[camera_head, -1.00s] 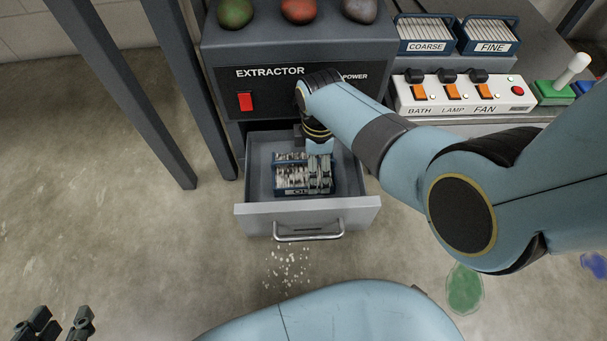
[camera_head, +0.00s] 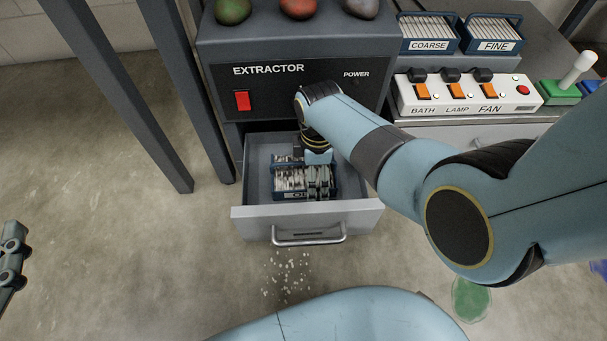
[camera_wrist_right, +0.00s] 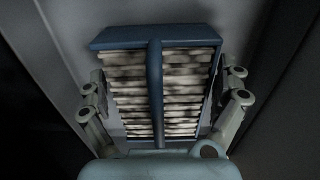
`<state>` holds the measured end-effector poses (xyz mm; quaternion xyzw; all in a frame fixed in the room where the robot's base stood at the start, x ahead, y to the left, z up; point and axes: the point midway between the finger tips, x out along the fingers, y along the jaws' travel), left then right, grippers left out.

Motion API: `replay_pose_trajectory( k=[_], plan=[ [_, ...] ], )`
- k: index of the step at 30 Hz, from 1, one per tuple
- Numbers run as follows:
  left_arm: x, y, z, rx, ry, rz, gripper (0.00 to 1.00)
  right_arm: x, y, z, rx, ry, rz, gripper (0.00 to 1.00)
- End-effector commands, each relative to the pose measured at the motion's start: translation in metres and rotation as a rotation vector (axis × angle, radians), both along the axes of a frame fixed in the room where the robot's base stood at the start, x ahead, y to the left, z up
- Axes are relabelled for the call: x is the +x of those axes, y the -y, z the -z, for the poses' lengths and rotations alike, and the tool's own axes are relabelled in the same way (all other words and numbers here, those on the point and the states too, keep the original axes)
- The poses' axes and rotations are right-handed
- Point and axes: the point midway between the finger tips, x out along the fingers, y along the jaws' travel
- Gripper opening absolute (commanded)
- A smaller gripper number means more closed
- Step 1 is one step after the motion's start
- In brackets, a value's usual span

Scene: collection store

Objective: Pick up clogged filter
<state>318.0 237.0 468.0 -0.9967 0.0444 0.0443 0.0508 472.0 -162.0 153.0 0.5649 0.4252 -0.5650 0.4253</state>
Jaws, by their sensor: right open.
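The clogged filter (camera_head: 290,181) lies in the open drawer (camera_head: 355,205) under the extractor. It has a dark blue frame with a centre bar and pale pleats blotched with grey. My right gripper (camera_head: 318,185) is down in the drawer at the filter, partly hiding it. In the right wrist view the filter (camera_wrist_right: 185,85) fills the middle. The fingers of my right gripper (camera_wrist_right: 160,100) are open, one on each side of it; I cannot tell if they touch it. Part of my left gripper (camera_head: 12,265) shows at the left edge.
The extractor (camera_head: 300,85) has a red switch (camera_head: 242,101) and stands above the drawer. Filter racks marked COARSE (camera_head: 428,45) and FINE (camera_head: 493,45) and a switch strip (camera_head: 465,107) stand on the right. Pale crumbs (camera_head: 287,275) lie on the floor before the drawer.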

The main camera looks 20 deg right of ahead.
Motion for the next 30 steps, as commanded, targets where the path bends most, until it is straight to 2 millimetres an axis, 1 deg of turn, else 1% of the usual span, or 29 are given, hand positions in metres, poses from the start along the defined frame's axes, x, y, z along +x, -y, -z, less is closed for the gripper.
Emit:
replay_pose_trajectory(
  k=[1, 11, 23, 30],
  plan=[
    [0.0, 0.0, 0.0, 0.0, 0.0, 0.0, 0.34, 0.0, 0.0, 0.0, 0.0, 0.0, 0.0, 0.97],
    [0.0, 0.0, 0.0, 0.0, -0.002, 0.0, 0.34, 0.0, 0.0, 0.0, 0.0, 0.0, 0.0, 0.54],
    [0.0, -0.001, 0.001, -0.001, -0.015, -0.003, 0.34, 0.0, 0.0, -0.003, 0.0, 0.001, 0.001, 0.54],
    [-0.024, -0.005, 0.038, 0.002, -0.215, -0.025, 0.34, -0.001, 0.0, -0.013, 0.0, 0.002, 0.003, 0.54]
  ],
)
